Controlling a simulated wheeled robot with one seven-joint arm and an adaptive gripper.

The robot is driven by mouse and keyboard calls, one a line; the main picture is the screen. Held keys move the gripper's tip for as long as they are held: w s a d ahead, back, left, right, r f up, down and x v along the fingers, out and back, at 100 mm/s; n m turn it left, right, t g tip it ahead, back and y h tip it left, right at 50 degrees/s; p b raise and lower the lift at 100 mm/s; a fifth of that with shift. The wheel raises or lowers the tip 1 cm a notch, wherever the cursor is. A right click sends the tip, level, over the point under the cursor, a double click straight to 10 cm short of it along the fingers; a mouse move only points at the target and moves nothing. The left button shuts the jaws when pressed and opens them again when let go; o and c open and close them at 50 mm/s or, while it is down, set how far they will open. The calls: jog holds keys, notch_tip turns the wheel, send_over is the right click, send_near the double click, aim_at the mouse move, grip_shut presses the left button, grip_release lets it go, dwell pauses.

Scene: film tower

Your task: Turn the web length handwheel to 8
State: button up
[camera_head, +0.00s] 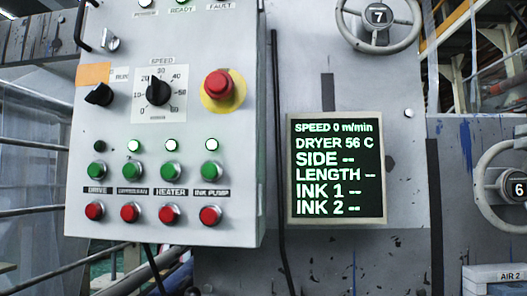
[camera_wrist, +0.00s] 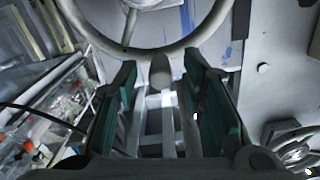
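In the head view, a grey handwheel (camera_head: 379,38) with a counter (camera_head: 379,15) reading 7 is at the top, cut by the edge. A second handwheel (camera_head: 486,187) with a counter (camera_head: 518,189) reading 6 is at the right edge. No label shows which is web length. The screen (camera_head: 337,167) reads LENGTH --. In the wrist view, a handwheel rim (camera_wrist: 205,38) crosses the top, with a rounded grip knob (camera_wrist: 160,68) below it. My gripper (camera_wrist: 157,76) is open, its green-padded fingers on either side of the knob with visible gaps. It is not in the head view.
A control box (camera_head: 165,120) with dials, lamps, buttons and a red emergency stop (camera_head: 218,85) stands out at the left. A black cable (camera_head: 278,150) runs beside it. An AIR 2 label (camera_head: 508,276) is at the lower right. Another wheel-like part (camera_wrist: 295,150) shows at the wrist view's lower right.

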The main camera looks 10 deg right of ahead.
jog(key=shift+x, duration=1.2)
grip_shut()
